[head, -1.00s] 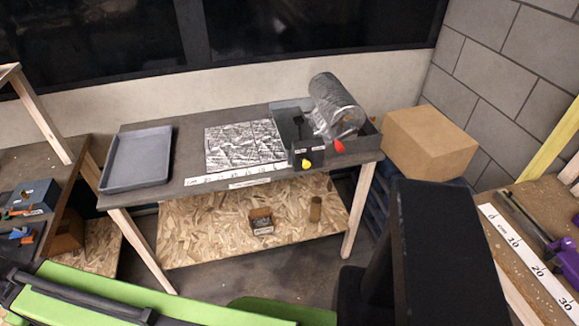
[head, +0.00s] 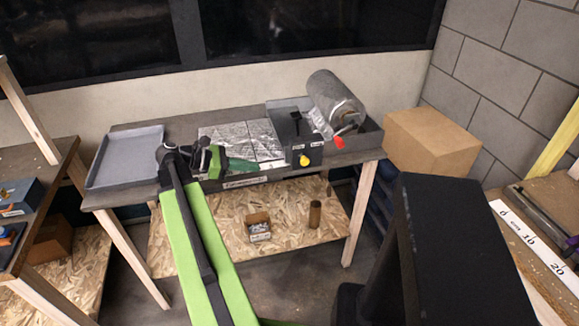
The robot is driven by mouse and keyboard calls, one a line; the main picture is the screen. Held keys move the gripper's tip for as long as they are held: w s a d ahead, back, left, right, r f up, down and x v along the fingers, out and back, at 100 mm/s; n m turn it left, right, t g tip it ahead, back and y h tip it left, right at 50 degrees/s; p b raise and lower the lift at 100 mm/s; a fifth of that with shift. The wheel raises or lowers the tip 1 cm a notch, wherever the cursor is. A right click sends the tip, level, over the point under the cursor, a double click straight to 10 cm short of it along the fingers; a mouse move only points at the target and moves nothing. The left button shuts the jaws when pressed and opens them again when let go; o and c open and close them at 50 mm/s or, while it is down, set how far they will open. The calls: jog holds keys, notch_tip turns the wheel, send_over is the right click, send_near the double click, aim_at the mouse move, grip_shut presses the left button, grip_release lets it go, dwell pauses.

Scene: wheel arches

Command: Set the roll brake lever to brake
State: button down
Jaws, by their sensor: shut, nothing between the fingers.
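A grey roll (head: 335,98) lies at the right end of the bench, with a red-tipped handle (head: 338,141) at its near end. Left of it, a dark box (head: 309,152) has small labels, unreadable here, and a yellow knob (head: 305,160) on its front. A black upright lever-like part (head: 296,117) stands behind the box. I cannot tell for certain which of these is the roll brake lever. My gripper (head: 243,165) is shut and empty, pointing right over the front edge of the foil sheet. It is left of the yellow knob and apart from it.
A silver foil sheet (head: 244,138) lies mid-bench, and a grey tray (head: 128,152) is at the left. A cardboard box (head: 430,140) stands right of the bench. A small carton (head: 258,226) and a brown cylinder (head: 315,214) stand on the lower shelf.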

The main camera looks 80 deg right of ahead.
jog(key=b, duration=0.2)
send_near(306, 162)
jog(key=shift+s+d+f, duration=1.15)
jog(key=shift+s+f, duration=0.6)
jog(key=shift+f, duration=0.25)
